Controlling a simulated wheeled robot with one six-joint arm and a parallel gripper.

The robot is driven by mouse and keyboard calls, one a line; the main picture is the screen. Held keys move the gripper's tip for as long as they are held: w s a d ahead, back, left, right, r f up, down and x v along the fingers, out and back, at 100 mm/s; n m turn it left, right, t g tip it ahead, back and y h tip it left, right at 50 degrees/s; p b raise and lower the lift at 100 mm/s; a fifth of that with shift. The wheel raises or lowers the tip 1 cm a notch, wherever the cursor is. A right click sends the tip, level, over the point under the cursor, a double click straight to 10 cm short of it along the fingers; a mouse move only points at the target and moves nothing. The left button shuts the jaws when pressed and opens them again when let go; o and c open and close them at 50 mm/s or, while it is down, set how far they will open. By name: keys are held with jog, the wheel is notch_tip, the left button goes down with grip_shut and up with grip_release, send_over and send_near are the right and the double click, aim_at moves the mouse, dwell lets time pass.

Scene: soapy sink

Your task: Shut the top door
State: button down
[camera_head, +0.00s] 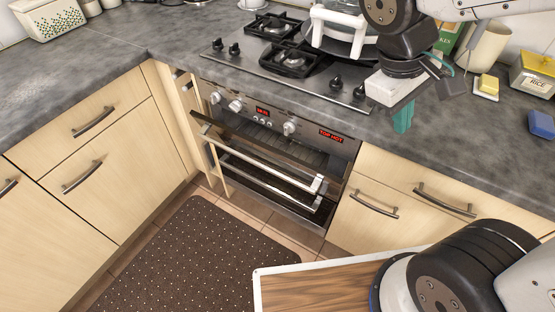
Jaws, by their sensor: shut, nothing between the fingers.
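The oven (298,131) is built in under the counter, with a control panel whose red display reads "TOP HOT". Its top door (255,146) is dark glass with a metal handle. It hangs partly open, tilted out and down from the oven front, with the dark cavity showing behind its upper edge. My gripper (403,127) has teal fingers that are shut and empty. They point down near the counter's front edge, right of the oven and apart from the door. The lower part of the oven is partly hidden by the open door.
The hob (282,62) above the oven carries a glass-lidded pot (338,32). A yellow sponge (487,86), a blue sponge (541,124) and a rice box (534,72) are on the right counter. The dotted floor mat (205,255) lies clear before the oven.

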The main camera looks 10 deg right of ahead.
jog(key=w+a+f+n+t+h, duration=0.4)
jog(key=w+a+f+n+h, duration=0.2)
jog(key=w+a+f+n, duration=0.65)
jog(key=s+a+f+n+t+y, duration=0.1)
jog(key=s+a+f+n+t, duration=0.15)
jog(key=a+f+n, duration=0.4)
jog(key=s+a+f+n+t+y, duration=0.15)
jog(key=a+f+n+t, duration=0.25)
jog(key=a+f, duration=0.55)
send_near(279, 157)
jog(key=f+x, duration=0.1)
jog(key=x, duration=0.4)
jog(key=shift+w+d+r+h, duration=0.2)
jog(key=shift+r+h, duration=0.05)
jog(key=shift+r, duration=0.05)
